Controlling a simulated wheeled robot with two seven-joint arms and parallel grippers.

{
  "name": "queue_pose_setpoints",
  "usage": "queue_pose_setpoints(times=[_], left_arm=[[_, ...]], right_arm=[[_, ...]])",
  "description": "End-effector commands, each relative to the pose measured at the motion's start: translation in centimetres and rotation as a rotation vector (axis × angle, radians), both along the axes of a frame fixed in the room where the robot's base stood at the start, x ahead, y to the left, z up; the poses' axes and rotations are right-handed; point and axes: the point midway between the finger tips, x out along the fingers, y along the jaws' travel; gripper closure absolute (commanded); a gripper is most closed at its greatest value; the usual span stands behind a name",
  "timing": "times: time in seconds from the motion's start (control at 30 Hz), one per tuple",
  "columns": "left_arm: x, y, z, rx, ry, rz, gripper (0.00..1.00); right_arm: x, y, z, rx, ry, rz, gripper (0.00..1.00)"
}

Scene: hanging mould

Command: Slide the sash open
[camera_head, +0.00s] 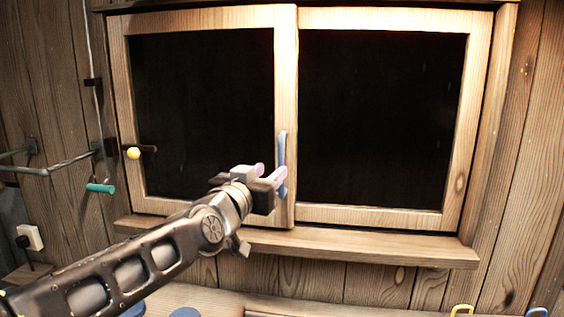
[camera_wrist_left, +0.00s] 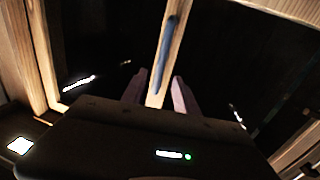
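The wooden window has a left sash (camera_head: 286,60) with a dark pane and a right sash (camera_head: 478,90) beside it. A blue upright handle (camera_head: 282,148) is on the left sash's right stile; it also shows in the left wrist view (camera_wrist_left: 170,42). My left gripper (camera_head: 270,173) is in front of that stile, by the handle's lower part. In the left wrist view its two pinkish fingers (camera_wrist_left: 160,90) stand apart, with the handle's lower end in line between them. Whether they touch the handle I cannot tell. My right gripper is out of view.
A wooden sill (camera_head: 370,248) juts out below the window. Yellow (camera_head: 461,310) and blue (camera_head: 536,312) loops show at bottom right.

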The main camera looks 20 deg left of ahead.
Motion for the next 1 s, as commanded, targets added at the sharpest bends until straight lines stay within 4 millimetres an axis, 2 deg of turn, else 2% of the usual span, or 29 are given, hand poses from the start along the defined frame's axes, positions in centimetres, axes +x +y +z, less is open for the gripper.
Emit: queue_pose_setpoints(times=[0.5,0.87,1.0], left_arm=[[6.8,0.4,0.1,0.000,0.002,-0.001,0.64],[7.4,0.4,0.0,0.000,-0.001,0.000,0.64],[7.4,0.4,0.0,0.000,-0.001,0.000,0.75]], right_arm=[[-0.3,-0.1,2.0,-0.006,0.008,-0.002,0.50],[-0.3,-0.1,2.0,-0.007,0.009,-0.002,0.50],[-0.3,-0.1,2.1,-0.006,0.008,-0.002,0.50]])
